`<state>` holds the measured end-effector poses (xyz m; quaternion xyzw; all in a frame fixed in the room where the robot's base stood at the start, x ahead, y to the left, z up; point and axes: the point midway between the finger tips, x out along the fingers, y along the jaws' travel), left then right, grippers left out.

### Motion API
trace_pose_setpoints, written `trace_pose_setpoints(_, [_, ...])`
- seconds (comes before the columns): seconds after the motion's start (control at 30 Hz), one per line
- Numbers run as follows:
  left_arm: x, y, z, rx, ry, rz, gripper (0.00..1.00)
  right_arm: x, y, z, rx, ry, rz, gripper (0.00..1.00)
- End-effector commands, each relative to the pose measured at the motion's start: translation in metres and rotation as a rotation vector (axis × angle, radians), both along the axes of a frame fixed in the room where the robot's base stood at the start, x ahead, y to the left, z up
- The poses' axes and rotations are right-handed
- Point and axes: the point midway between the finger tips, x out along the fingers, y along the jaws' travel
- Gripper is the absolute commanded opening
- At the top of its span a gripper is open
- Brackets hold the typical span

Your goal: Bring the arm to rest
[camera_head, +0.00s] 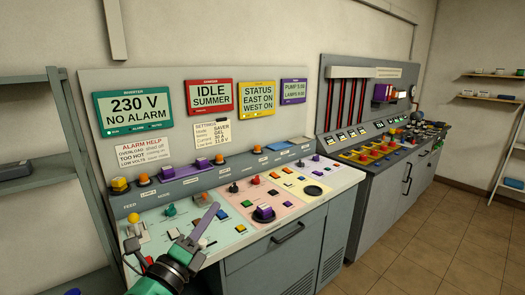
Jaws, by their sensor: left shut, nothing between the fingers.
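My left arm comes in at the bottom left, with a teal link and a dark ringed wrist. My left gripper (212,211) points up and to the right over the left part of the sloped control panel. Its slim purple fingers look closed together, with nothing held. It is in front of the pale green panel section (227,238) and hides some of the controls there. I cannot tell whether the fingertips touch the panel. My right gripper is not in view.
The console (330,190) has knobs, levers and buttons along its top, with status screens (141,110) on the wall panel behind. A second console (405,160) stands to the right. A grey shelf (40,180) is at the left. The tiled floor (450,245) at the right is clear.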

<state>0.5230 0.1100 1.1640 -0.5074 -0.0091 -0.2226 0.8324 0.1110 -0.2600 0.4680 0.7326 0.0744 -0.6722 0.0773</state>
Motion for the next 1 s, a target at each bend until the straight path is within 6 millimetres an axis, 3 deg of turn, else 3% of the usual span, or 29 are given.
trace_pose_setpoints(0.03, [0.003,0.033,-0.033,-0.258,0.196,0.103,0.0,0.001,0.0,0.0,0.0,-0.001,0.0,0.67])
trace_pose_setpoints(0.1, [-0.003,0.074,-0.086,-0.576,0.441,0.254,0.0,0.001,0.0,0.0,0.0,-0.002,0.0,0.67])
trace_pose_setpoints(0.2, [-0.032,0.108,-0.16,-0.922,0.719,0.46,0.0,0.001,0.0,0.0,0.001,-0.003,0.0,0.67])
trace_pose_setpoints(0.3, [-0.07,0.122,-0.215,-1.161,0.917,0.637,0.0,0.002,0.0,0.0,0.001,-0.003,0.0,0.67])
trace_pose_setpoints(0.5, [-0.147,0.126,-0.284,-1.47,1.191,0.948,0.0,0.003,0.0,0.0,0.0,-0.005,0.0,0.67])
trace_pose_setpoints(0.7, [-0.222,0.117,-0.322,-1.667,1.388,1.245,0.0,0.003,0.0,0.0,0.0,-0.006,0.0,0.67])
trace_pose_setpoints(0.83, [-0.209,0.116,-0.374,-1.641,1.393,1.254,0.0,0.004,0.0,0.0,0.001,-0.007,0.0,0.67])
trace_pose_setpoints(1.0, [-0.21,0.116,-0.446,-1.618,1.415,1.283,0.0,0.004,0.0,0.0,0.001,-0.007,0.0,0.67])
